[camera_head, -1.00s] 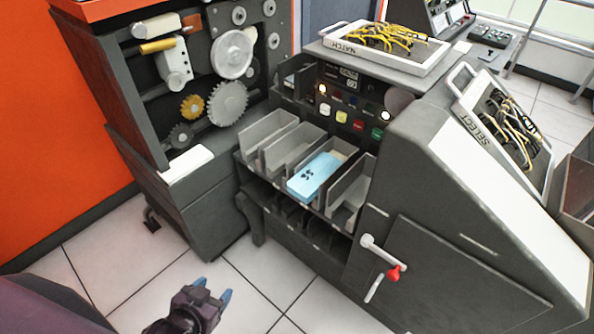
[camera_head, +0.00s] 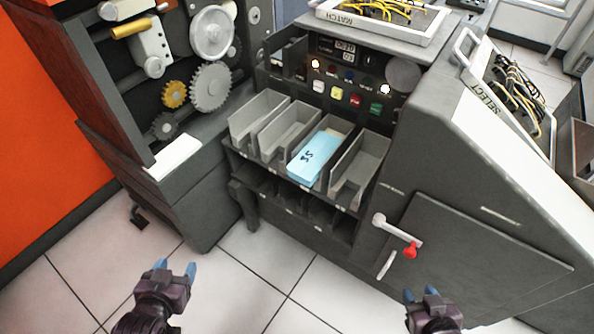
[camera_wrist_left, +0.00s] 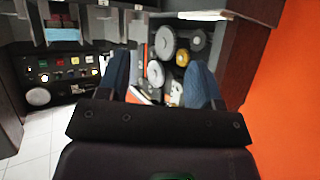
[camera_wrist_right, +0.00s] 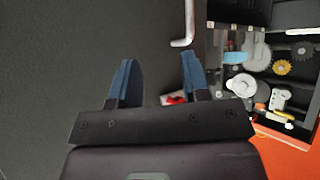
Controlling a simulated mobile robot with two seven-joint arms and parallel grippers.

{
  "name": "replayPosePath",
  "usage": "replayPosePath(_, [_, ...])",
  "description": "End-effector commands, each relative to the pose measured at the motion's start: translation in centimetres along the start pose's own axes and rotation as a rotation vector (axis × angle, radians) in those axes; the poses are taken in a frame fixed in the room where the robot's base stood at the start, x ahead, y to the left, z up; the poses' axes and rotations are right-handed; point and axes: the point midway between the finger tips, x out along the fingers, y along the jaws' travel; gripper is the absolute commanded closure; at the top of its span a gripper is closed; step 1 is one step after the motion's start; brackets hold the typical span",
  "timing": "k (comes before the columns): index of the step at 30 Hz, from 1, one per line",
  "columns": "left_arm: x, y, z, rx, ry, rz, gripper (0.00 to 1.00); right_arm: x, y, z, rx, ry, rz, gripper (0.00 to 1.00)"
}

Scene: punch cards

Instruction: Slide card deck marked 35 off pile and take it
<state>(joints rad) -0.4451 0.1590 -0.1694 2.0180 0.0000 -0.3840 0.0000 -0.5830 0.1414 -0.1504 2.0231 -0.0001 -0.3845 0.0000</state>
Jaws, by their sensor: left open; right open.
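The blue card deck marked 35 (camera_head: 313,158) lies in the third tray slot from the left on the machine's front. A paler pile of cards (camera_head: 338,133) shows just behind its far end. My left gripper (camera_head: 175,268) is open and empty, low over the floor to the left of the trays. My right gripper (camera_head: 422,294) is open and empty, low in front of the machine's crank door. Both are well apart from the deck. The left wrist view shows the open left fingers (camera_wrist_left: 160,82), and the right wrist view shows the open right fingers (camera_wrist_right: 156,80).
Grey tray slots (camera_head: 258,118) with upright dividers flank the deck. A crank with a red knob (camera_head: 410,251) sticks out near my right gripper. A geared machine (camera_head: 210,85) stands at the left. The tiled floor in front is clear.

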Motion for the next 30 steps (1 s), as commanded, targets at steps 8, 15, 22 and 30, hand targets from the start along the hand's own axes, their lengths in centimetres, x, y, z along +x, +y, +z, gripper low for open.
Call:
replayPosePath(8, [6.5,4.7,-5.3,0.035,0.123,0.136,0.4,0.6,0.1,1.8,-0.011,-0.023,-0.002,0.57])
replayPosePath(15, [11.3,10.4,-9.5,0.223,0.255,0.274,0.4,1.5,-0.2,1.7,-0.014,-0.013,-0.009,0.57])
replayPosePath(22, [14.4,15.2,-12.0,0.527,0.404,0.351,0.4,1.9,-0.4,1.6,-0.015,-0.009,-0.014,0.57])
replayPosePath(30, [16.1,18.4,-12.3,0.862,0.544,0.349,0.4,2.0,-0.6,2.1,-0.01,-0.021,-0.014,0.57])
